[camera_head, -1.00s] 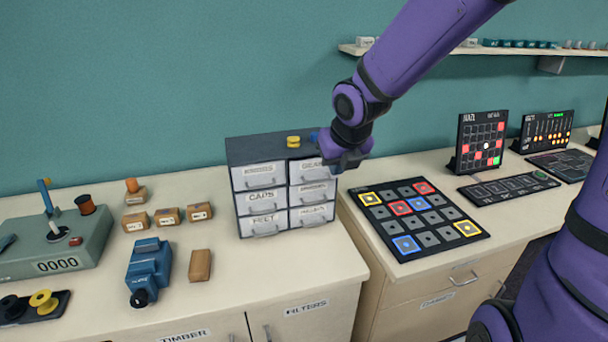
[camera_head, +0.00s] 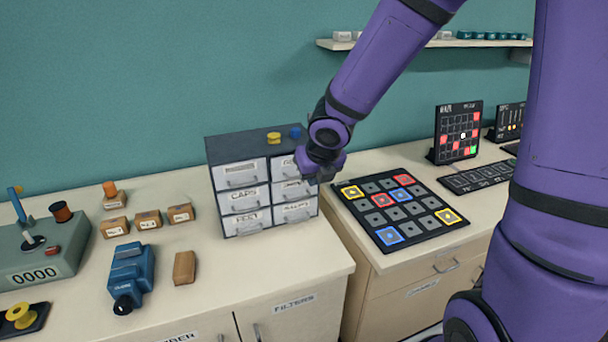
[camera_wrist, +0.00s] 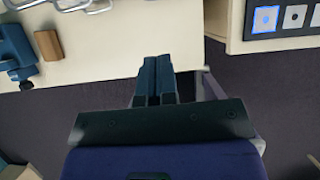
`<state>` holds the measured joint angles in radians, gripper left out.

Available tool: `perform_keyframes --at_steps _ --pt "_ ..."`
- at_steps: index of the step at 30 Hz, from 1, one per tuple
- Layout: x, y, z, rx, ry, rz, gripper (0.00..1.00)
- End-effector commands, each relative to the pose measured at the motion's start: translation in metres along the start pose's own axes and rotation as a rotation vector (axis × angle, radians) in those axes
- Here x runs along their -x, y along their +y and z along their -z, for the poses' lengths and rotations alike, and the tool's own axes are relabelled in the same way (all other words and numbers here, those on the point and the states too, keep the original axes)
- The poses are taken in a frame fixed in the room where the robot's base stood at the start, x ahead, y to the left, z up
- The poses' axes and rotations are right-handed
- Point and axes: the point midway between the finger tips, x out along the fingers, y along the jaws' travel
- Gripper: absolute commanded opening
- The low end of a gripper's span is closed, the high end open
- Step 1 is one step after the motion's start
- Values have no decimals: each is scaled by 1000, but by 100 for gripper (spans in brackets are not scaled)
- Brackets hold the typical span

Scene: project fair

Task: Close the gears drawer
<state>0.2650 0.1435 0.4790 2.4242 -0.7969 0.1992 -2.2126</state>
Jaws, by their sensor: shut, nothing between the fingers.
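A small grey cabinet (camera_head: 212,178) with white-fronted drawers in two columns stands on the counter. The gears drawer (camera_head: 282,164) is at the top right of the cabinet. My gripper covers its right part and its label is not readable now. I cannot tell how far it stands out. My gripper (camera_head: 312,170) is at the cabinet's right front, by the top right drawer; contact is not clear. In the wrist view, the fingers (camera_wrist: 157,66) are together and empty, with metal drawer handles (camera_wrist: 72,5) at the upper left edge.
A yellow spool (camera_head: 273,138) and a blue piece (camera_head: 295,132) sit on top of the cabinet. A black board of coloured tiles (camera_head: 398,210) lies to the right. A blue device (camera_head: 128,272) and a wooden block (camera_head: 184,268) lie at the left front. Counter space before the cabinet is clear.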

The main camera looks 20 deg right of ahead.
Motion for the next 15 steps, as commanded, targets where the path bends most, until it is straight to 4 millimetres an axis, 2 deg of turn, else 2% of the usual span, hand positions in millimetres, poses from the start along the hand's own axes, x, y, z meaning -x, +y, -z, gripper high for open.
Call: perform_keyframes --at_steps 15 --pt "-30 1 0 2 1 -1 0"
